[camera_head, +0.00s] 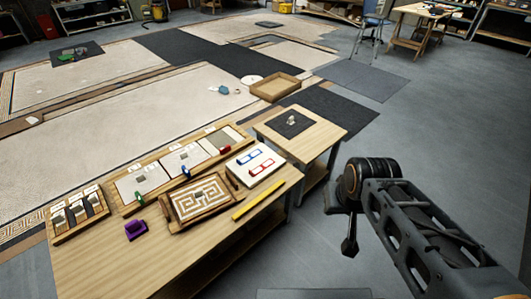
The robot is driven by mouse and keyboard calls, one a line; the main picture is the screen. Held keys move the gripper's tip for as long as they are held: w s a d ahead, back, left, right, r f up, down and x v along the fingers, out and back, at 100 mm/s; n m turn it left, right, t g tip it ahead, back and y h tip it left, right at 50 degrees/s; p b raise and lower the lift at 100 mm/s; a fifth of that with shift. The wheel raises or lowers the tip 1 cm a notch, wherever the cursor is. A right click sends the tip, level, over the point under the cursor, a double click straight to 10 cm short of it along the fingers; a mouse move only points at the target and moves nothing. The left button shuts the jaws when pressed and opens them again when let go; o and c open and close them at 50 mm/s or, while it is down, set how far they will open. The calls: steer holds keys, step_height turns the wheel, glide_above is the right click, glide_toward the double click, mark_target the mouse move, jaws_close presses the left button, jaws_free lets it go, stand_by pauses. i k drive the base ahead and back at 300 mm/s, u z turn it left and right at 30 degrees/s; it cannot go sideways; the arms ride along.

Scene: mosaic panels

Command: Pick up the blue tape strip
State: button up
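A blue strip (249,156), which seems to be the blue tape strip, lies on a small white panel (238,168) at the right end of the wooden workbench. A similar red strip (262,167) lies beside it on the same panel. My arm comes in from the lower right. The dark part hanging at its far end (349,246) seems to be my gripper, over the floor to the right of the bench and apart from both strips. Its fingers are too small and dark to tell open from shut.
The wooden bench (110,268) carries a mosaic maze board (199,198), a long tray of panels, a purple piece (135,230) and a yellow bar (260,201). A smaller table (322,134) stands behind its right end. Grey floor is clear around my arm.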

mark_target(251, 156)
steer(key=z, duration=0.3)
steer(key=i, duration=0.75)
steer(key=u, duration=0.65)
steer(key=i, duration=0.55)
steer(key=u, duration=0.6)
